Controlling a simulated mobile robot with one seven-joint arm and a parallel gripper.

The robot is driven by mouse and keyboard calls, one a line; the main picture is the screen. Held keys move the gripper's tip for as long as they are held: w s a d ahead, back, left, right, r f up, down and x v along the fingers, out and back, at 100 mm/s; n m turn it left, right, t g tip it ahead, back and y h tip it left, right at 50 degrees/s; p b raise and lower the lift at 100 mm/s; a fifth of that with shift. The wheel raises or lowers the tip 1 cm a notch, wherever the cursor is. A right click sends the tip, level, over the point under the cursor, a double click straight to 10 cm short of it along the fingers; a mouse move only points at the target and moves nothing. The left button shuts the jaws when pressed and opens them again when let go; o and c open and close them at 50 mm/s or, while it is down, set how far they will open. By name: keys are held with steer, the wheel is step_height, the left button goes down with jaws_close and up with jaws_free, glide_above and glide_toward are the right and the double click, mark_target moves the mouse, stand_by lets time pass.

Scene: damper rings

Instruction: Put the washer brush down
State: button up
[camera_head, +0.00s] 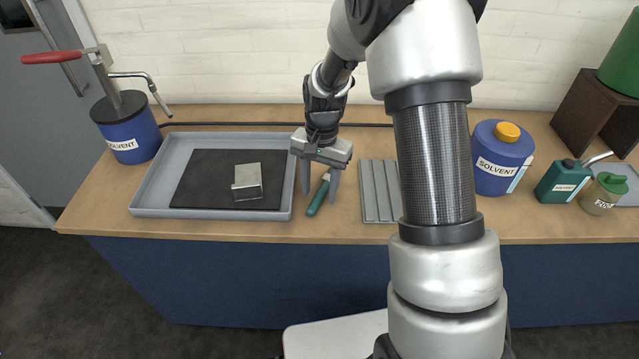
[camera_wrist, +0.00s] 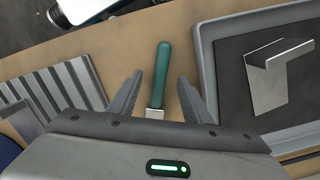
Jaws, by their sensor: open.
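The washer brush (camera_head: 318,196), with a green handle, lies on the bench between the grey tray and the ribbed grey rack. It also shows in the wrist view (camera_wrist: 161,72), its handle pointing away between my fingers. My gripper (camera_head: 320,194) is open above the brush, fingers pointing down, one on each side of it. In the wrist view, my gripper (camera_wrist: 160,88) shows a gap between each finger and the brush. The brush's far end is partly hidden by my gripper.
The grey tray (camera_head: 148,191) with a dark mat and a metal bracket (camera_head: 247,182) is on the left. The ribbed rack (camera_head: 378,190) is on the right. Blue solvent containers (camera_head: 132,133) (camera_head: 500,160) stand at both sides. A black cable runs along the back.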

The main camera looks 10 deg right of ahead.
step_height(320, 180, up, 17)
steer(key=w+p, duration=0.1)
steer(key=shift+w+d+r, duration=0.15)
steer(key=shift+d+r, duration=0.05)
steer(key=shift+d, duration=0.25)
stand_by(0.5)
steer(key=s+d+r+n+t+p, duration=0.2)
steer(key=s+r+n+t+p, duration=0.15)
steer(key=s+r, duration=0.9)
steer(key=s+d+r+n+t+p, duration=0.1)
steer(key=s+r+n+t+p, duration=0.2)
steer(key=s, duration=0.7)
step_height(320, 180, up, 2)
steer(key=shift+s+h+p, duration=0.3)
steer(key=shift+s+p, duration=0.05)
steer(key=shift+p, duration=0.15)
